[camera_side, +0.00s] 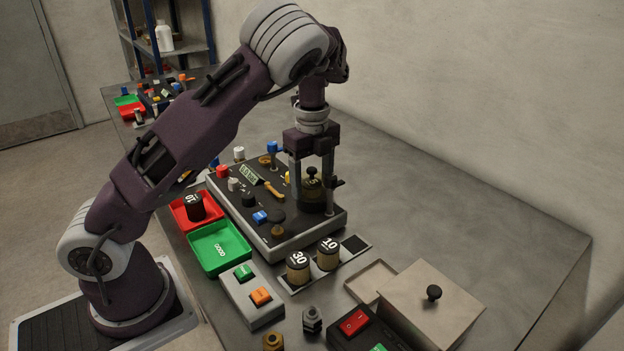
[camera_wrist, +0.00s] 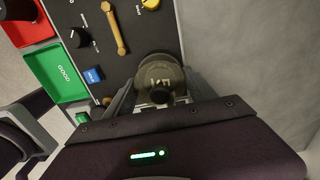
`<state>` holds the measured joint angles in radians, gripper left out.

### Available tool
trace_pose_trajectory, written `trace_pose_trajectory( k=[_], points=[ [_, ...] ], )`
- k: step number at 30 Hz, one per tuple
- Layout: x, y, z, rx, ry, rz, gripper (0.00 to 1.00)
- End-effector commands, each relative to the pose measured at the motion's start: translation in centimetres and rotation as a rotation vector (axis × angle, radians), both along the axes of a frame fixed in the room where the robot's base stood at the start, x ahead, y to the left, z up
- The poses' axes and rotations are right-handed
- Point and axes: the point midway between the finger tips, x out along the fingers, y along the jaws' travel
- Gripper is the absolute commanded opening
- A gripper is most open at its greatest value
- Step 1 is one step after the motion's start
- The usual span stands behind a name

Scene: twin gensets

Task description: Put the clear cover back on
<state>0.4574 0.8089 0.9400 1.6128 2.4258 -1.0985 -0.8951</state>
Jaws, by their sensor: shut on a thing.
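The clear cover (camera_side: 313,198), a smoky see-through dome with a black knob on top, is at the right end of the dark control panel (camera_side: 262,222). My gripper (camera_side: 312,178) is shut on the cover, with one finger on each side of it near the knob. A pale-marked dark thing shows through the cover. In the wrist view the cover (camera_wrist: 160,72) sits between my fingers (camera_wrist: 160,97), its knob facing the camera. The cover looks upright and very low over the panel; I cannot tell whether its rim touches.
Close to the cover stand a blue-capped post (camera_side: 273,147), a yellow-brown lever (camera_side: 273,189) and several knobs. In front are weights marked 30 (camera_side: 298,268) and 10 (camera_side: 328,254), a green GOOD tray (camera_side: 220,247), a red tray (camera_side: 184,218) and a lidded box (camera_side: 450,300). The table's right side is clear.

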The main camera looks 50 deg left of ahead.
Motion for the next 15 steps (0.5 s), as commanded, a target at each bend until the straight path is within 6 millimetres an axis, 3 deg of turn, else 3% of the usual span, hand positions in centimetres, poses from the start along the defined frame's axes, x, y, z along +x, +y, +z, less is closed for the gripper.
trace_pose_trajectory(
  k=[14, 15],
  points=[
    [0.01, 0.0, -0.02, 0.0, 0.0, 0.0, 0.22],
    [0.01, 0.0, -0.02, 0.0, 0.0, 0.0, 0.72]
  ],
)
